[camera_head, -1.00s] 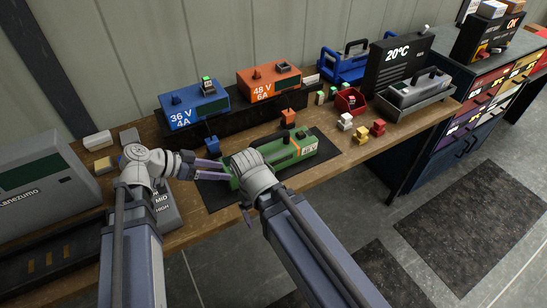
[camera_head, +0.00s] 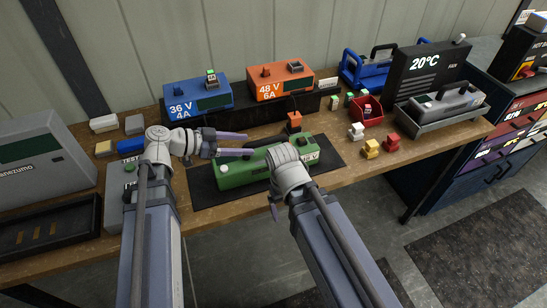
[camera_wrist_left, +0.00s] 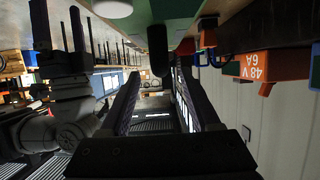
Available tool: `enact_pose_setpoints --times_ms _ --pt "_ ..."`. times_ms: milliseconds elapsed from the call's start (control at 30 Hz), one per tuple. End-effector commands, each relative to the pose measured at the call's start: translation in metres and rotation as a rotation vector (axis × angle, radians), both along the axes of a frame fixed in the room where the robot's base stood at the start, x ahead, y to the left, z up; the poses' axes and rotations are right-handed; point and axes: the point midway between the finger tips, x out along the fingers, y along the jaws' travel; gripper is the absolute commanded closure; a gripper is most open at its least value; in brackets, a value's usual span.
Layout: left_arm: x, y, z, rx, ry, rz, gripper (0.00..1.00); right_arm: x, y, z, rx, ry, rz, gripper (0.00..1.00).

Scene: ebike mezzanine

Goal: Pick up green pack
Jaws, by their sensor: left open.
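The green pack (camera_head: 236,176) lies on a dark mat on the bench, with a black handle on top. The right arm's wrist covers part of its front and right side. My left gripper (camera_head: 249,144) is open above the pack's left end, its fingers pointing right along the handle. In the left wrist view the open fingers (camera_wrist_left: 157,72) point toward the dark handle (camera_wrist_left: 157,45), which shows between their tips, with green casing (camera_wrist_left: 155,10) at the top edge. Contact cannot be told. My right gripper (camera_head: 274,207) is mostly hidden behind its own wrist, in front of the pack.
A blue 36 V charger (camera_head: 190,100) and an orange 48 V charger (camera_head: 280,84) stand behind. A small orange block (camera_head: 294,122) is near the pack. A red bin (camera_head: 367,109) and small blocks stand right. A grey device (camera_head: 40,165) is at left.

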Motion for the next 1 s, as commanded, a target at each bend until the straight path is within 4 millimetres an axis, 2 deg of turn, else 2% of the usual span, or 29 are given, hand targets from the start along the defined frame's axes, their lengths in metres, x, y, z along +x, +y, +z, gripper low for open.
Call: enact_pose_setpoints --times_ms 133,367,533,800,1000 --pt "0.001 -0.002 -0.002 0.0 0.0 0.0 0.37 0.0 0.0 -0.002 0.0 0.0 0.0 0.13" --pt "0.007 -0.022 -0.01 0.001 0.0 -0.002 0.37 0.0 0.0 -0.01 0.0 0.0 0.0 0.13" --pt "0.009 -0.028 -0.01 0.001 0.001 -0.002 0.37 0.0 0.0 -0.01 0.0 0.0 0.0 0.13" --pt "0.022 -0.062 -0.02 0.001 0.0 -0.002 0.37 0.0 0.0 -0.02 0.0 0.0 0.0 0.13" --pt "0.024 -0.072 -0.023 0.001 0.002 -0.001 0.37 0.0 0.0 -0.022 0.0 0.0 0.0 0.13"
